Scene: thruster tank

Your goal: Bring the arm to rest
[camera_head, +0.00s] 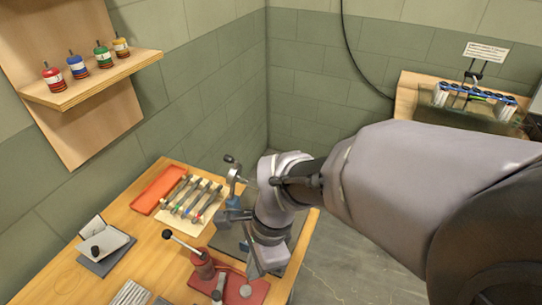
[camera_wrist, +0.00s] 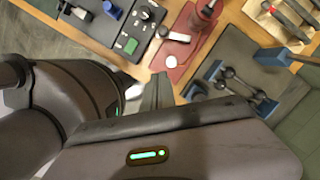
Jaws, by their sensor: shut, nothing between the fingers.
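My arm reaches in from the right in the head view and bends down over the near right part of the wooden workbench (camera_head: 140,235). My gripper (camera_head: 254,268) hangs at its end beside the red press base (camera_head: 245,290), pointing down. In the wrist view my gripper's dark fingers (camera_wrist: 154,92) show beyond the wrist housing. They are together with nothing held. The gap between the fingertips and the bench is hard to judge.
A grey mat with blue holders (camera_wrist: 236,86) lies close by.

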